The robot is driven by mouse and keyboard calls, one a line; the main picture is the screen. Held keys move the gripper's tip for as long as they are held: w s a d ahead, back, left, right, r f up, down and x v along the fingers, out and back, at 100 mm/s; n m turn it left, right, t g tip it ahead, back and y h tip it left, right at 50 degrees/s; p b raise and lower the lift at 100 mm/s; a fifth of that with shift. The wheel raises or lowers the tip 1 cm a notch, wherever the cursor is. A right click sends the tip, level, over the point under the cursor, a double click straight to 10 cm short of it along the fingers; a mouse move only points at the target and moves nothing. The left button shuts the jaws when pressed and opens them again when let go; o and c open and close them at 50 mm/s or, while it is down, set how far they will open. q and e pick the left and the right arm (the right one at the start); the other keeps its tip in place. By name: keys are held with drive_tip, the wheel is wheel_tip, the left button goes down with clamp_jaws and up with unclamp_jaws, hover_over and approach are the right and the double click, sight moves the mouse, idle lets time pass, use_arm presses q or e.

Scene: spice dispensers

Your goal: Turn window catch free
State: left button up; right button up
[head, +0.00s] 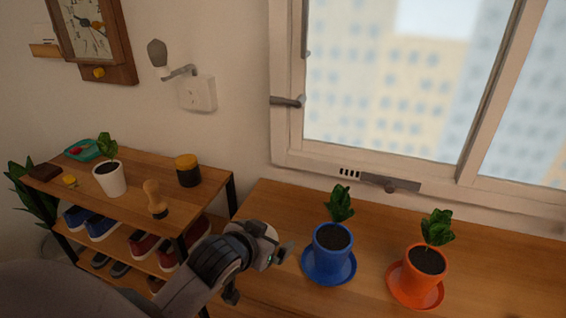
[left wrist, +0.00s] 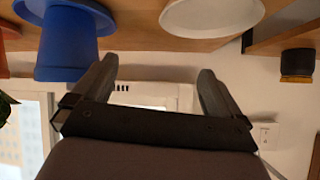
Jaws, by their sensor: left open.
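A grey lever handle (head: 288,101) sits level on the left side of the white window frame. A grey bar with a round knob (head: 390,185) is on the bottom of the frame, beside a slotted vent (head: 349,173). I cannot tell which of the two is the catch. My left gripper (head: 258,272) is low over the wooden counter, left of the blue pot, well below and apart from both. In the left wrist view its two fingers (left wrist: 155,95) are spread with nothing between them. That view is upside down, and the vent (left wrist: 121,88) shows beyond the fingers. My right gripper is not in view.
A blue pot (head: 329,261) and an orange pot (head: 414,279) with plants stand on the counter (head: 285,205). A white round dish (left wrist: 212,18) shows in the wrist view. The left shelf (head: 135,190) holds a white pot, a jar and shoes. A wall box (head: 198,94) carries a lever.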

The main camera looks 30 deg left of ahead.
use_arm(q)
drive_tip(key=w+a+r+n+t+y, duration=0.1)
drive_tip(key=w+a+r+t, duration=0.2)
drive_tip(key=w+r, duration=0.55)
drive_tip(key=n+t+y, duration=0.2)
drive_tip(key=t, duration=0.2)
approach(284, 103)
drive_tip(key=w, duration=0.1)
drive_tip(key=shift+p+x, duration=0.6)
drive_tip(key=shift+x, duration=3.2)
drive_tip(key=shift+s+a, duration=0.1)
drive_tip(key=shift+a, duration=0.05)
